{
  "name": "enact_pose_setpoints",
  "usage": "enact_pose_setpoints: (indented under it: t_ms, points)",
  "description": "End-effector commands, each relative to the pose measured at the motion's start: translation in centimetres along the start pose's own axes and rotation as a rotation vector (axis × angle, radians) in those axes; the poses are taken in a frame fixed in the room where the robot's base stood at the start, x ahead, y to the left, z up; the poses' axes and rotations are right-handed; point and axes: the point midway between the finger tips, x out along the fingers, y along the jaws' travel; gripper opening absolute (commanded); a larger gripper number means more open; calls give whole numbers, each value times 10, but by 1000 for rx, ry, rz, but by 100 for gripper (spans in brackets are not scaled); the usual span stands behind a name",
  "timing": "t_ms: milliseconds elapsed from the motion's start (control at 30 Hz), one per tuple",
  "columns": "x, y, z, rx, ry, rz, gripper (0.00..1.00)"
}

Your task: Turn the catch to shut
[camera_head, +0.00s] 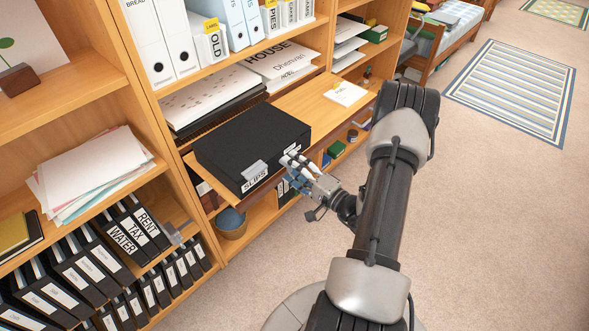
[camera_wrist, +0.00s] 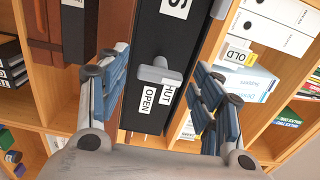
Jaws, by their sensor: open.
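A black box (camera_head: 252,140) labelled SLIPS lies on a pulled-out shelf board in the bookcase. Its grey catch (camera_head: 252,170) is on the front face; it shows in the wrist view as a grey bar (camera_wrist: 160,71) beside a label reading OPEN and SHUT (camera_wrist: 156,96). The bar partly covers the start of SHUT and lies across the face's length. My gripper (camera_head: 298,162) is in front of the box's front face, towards its right end. In the wrist view its fingers are spread either side of the catch, with clear gaps and nothing held.
Black binders (camera_head: 133,227) and loose papers (camera_head: 93,172) fill the left shelves. White binders (camera_head: 160,38) stand above the box. A blue pot (camera_head: 231,222) stands below it. The carpet (camera_head: 480,220) at right is open, with a striped rug (camera_head: 515,88) farther back.

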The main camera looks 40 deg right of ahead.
Motion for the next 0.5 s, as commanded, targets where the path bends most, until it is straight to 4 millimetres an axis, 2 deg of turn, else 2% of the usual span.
enact_pose_setpoints:
  t_ms: [167,500]
  points:
    - [-11,0,-1,1,4,1,60]
    - [-80,0,-2,1,7,1,60]
